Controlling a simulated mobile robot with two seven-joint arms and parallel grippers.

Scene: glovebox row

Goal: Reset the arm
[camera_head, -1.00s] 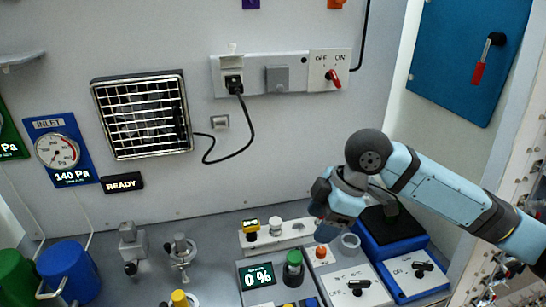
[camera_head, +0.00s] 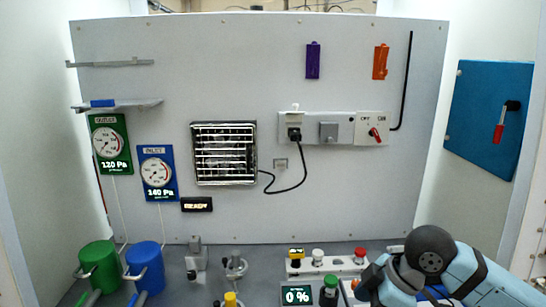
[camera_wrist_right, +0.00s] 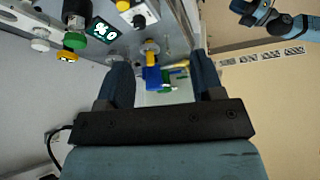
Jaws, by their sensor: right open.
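My right arm (camera_head: 465,270) comes into the head view from the lower right. Its wrist is low in front of the bench's right part, and the fingertips are not clear there. In the right wrist view my right gripper (camera_wrist_right: 161,78) is open, with two dark blue fingers apart and nothing held between them. Blue and green items show beyond the gap, apart from the fingers. My left arm is not in the head view. A light blue arm part with a dark blue end, seemingly my left gripper (camera_wrist_right: 254,12), shows at the wrist view's upper right; its jaws are unclear.
A bench under a grey panel holds a green canister (camera_head: 98,265), a blue canister (camera_head: 146,266), a 0 % display (camera_head: 297,295) and several knobs. A socket with a black plug (camera_head: 294,133) and a red switch (camera_head: 375,136) are on the panel. A blue door (camera_head: 485,110) is at right.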

